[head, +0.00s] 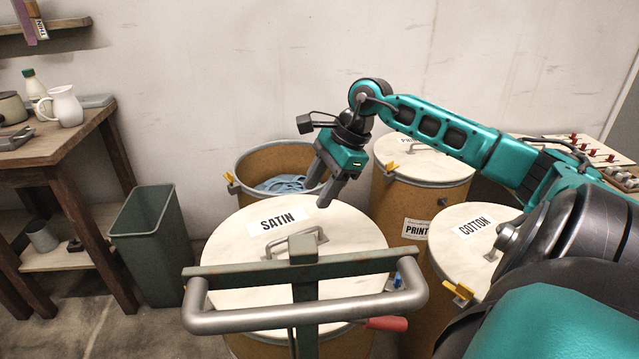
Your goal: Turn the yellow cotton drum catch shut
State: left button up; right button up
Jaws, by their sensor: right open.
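The cotton drum (429,321) stands at the right with its pale lid (463,214) on, labelled COTTON. Its yellow catch (460,291) sits at the rim on the near left side and juts outward; I cannot tell from here whether it is fastened. My right arm crosses in front of the lid's right part and hides it. My right gripper (323,192) is open and empty, pointing down above the far right of the satin drum's lid, up and left of the yellow catch and well apart from it. My left gripper is not in view.
The satin drum's lid (350,235) lies left of the cotton drum. A print drum (420,160) and an open drum (270,160) with blue cloth stand behind. A grey tubular handle (250,320) on a green post stands in front, beside a red grip (386,323). A bin (150,230) and wooden table are left.

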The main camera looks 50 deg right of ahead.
aim_at(463, 293)
jog(key=k+l, duration=0.35)
jog(key=l, duration=0.2)
jog(key=k+l, duration=0.35)
jog(key=l, duration=0.15)
